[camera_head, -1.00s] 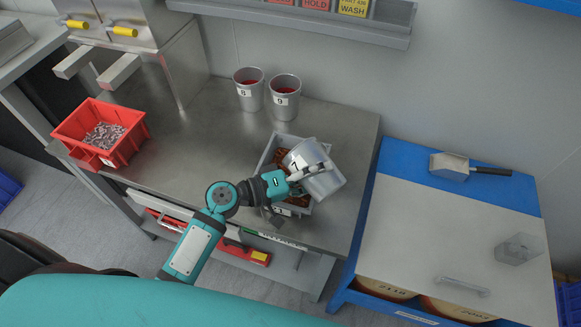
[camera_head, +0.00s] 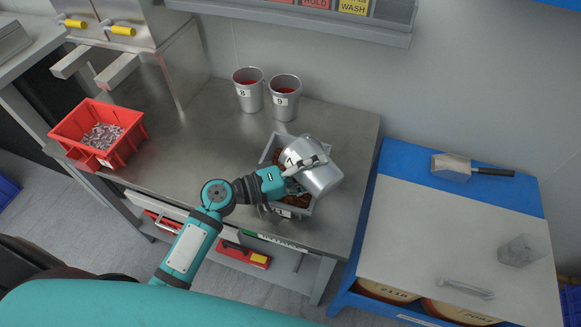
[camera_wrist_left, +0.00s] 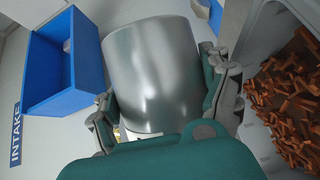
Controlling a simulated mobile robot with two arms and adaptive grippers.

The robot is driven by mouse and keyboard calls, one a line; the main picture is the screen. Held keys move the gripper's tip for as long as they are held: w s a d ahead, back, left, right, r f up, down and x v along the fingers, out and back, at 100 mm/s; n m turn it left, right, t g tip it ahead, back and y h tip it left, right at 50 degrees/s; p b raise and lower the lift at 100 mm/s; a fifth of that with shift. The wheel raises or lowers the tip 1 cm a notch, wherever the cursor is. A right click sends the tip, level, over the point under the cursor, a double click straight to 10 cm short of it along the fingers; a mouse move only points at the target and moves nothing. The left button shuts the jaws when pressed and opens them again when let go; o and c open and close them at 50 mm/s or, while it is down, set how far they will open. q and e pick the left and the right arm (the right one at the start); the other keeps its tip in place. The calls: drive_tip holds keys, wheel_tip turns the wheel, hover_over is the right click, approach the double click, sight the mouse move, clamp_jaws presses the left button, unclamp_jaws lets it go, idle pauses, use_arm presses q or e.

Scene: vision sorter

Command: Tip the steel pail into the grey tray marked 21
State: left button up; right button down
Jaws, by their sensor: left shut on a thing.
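The steel pail (camera_head: 320,178), marked 7, is held tilted above the grey tray (camera_head: 267,152) in the head view. It covers the tray's upper right part. The tray holds rusty brown pieces, which also show at the right of the left wrist view (camera_wrist_left: 290,95). The tray's front label is too small to read surely. My left gripper (camera_head: 298,183) is shut on the pail, with a finger on each side of it in the left wrist view. The pail's inside is hidden, and no pieces are visibly falling. My right gripper is not in view.
Two steel pails marked 8 (camera_head: 250,98) and 9 (camera_head: 285,105) stand behind the tray. A red bin (camera_head: 121,150) of small grey pieces stands at the left. A blue-edged bench (camera_head: 395,160) with a scoop (camera_head: 452,167) is at the right. The steel table's middle (camera_head: 200,140) is clear.

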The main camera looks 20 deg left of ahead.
use_arm(q)
drive_tip(key=shift+w+a+r+n+h, duration=0.15)
drive_tip(key=shift+r+n+h, duration=0.15)
drive_tip(key=shift+r+n, duration=0.25)
drive_tip(key=shift+w+a+f+n+t+b, duration=0.2)
drive_tip(key=shift+a+f+n+t+b, duration=0.2)
drive_tip(key=shift+n+b, duration=0.55)
idle(0.6)
drive_tip(key=shift+w+a+r+n+t+h, duration=0.2)
drive_tip(key=shift+a+r+n, duration=0.1)
drive_tip(key=shift+n, duration=0.25)
drive_tip(key=shift+w+a+r+n+t+h, duration=0.1)
drive_tip(key=shift+w+a+r+n+h, duration=0.15)
drive_tip(key=shift+n, duration=0.3)
idle(0.8)
